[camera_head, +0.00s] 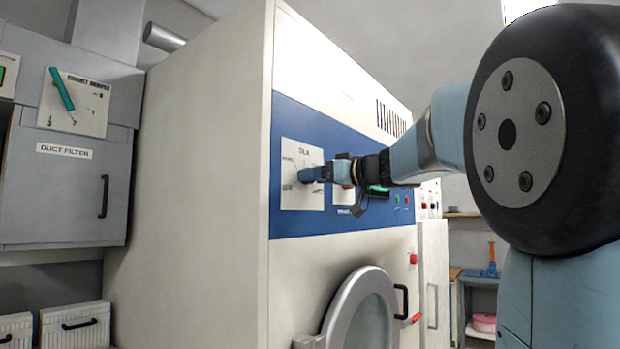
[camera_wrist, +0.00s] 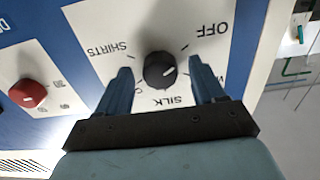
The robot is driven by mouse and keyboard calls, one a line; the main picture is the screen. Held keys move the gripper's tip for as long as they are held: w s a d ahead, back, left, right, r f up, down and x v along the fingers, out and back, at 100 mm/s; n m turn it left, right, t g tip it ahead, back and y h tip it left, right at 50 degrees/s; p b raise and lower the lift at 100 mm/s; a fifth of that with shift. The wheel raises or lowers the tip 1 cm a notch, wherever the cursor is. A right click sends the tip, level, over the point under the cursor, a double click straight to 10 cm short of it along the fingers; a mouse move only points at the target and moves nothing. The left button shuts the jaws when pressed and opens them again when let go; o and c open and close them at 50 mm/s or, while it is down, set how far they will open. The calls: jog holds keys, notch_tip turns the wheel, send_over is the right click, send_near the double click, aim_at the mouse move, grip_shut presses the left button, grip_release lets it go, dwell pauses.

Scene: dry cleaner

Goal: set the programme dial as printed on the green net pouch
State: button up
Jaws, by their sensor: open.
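The programme dial (camera_wrist: 159,71) is a round black knob on a white plate (camera_wrist: 100,25) in the wrist view. In the head view my gripper (camera_head: 312,174) is at the white plate (camera_head: 300,150) and hides the dial. I see no green net pouch.
A red knob (camera_wrist: 28,93) sits beside the dial plate. The machine (camera_head: 215,170) has a round door (camera_head: 365,312) below. A teal lever (camera_head: 62,88) is on the grey duct cabinet (camera_head: 65,195) at left. A shelf with a pink item (camera_head: 484,323) stands at right.

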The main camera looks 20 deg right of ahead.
jog(key=shift+w+a, duration=0.15)
jog(key=c, duration=1)
jog(key=shift+a, duration=0.15)
jog(key=shift+c, duration=0.2)
